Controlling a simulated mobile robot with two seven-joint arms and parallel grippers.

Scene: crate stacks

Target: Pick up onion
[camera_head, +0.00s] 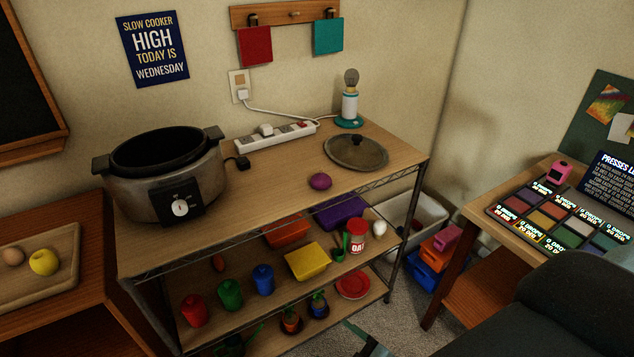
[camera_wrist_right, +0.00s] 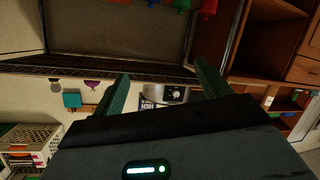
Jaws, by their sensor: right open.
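A round purple onion (camera_head: 320,181) sits on the wooden top of the wire rack (camera_head: 270,190), near its front edge and in front of a dark round lid. It also shows small in the right wrist view (camera_wrist_right: 92,84), where the scene appears upside down. My right gripper (camera_wrist_right: 162,70) is open, with empty space between its teal fingers. It is low in front of the rack and apart from the onion. Only a small teal and grey part of it (camera_head: 367,343) shows at the bottom of the head view. My left gripper is not in view.
A slow cooker (camera_head: 165,170) stands left of the onion. The lid (camera_head: 356,152), a power strip (camera_head: 275,135) and a lamp (camera_head: 349,100) are behind it. The top around the onion is clear. Lower shelves hold bins, bottles and plants. A table (camera_head: 545,210) stands right.

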